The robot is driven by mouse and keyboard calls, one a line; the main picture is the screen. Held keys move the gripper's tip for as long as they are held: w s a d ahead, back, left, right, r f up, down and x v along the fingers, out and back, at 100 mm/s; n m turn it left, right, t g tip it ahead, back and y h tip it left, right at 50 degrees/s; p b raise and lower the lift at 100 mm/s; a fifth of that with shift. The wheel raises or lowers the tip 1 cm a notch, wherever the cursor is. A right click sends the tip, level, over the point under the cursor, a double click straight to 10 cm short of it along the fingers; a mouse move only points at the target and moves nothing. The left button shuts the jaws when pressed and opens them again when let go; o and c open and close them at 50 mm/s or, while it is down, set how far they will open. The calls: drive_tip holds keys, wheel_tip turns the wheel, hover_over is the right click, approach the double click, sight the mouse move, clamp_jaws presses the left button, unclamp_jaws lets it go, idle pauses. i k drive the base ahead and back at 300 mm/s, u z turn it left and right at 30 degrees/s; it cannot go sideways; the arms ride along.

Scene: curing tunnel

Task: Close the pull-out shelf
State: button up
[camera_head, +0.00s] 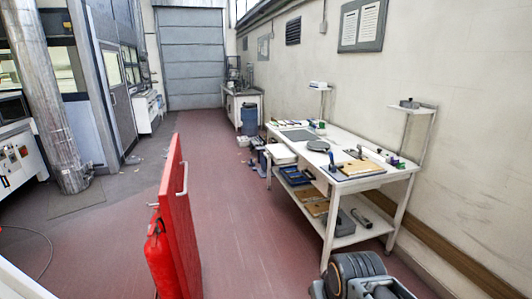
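A white work table (345,150) stands along the right wall. A white pull-out shelf or drawer (281,153) seems to stick out from its left long side, towards the aisle, below the table top. It is small in the picture, and how far it is out cannot be told. My gripper's fingers do not show. Only a dark grey, rounded part of my arm with orange marks shows at the bottom right, in front of the near end of the table and apart from the shelf.
A red upright panel (180,215) with a pale handle and a red fire extinguisher (158,262) stand at the near left. Blue trays (294,176) and boards lie on the lower shelf. A blue barrel (249,119) stands farther back. The red floor (235,215) between is clear.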

sight(280, 154)
drive_tip(key=z, duration=0.15)
drive_tip(key=i, duration=1.7)
drive_tip(key=u, duration=0.5)
drive_tip(key=i, duration=1.9)
drive_tip(key=u, duration=0.8)
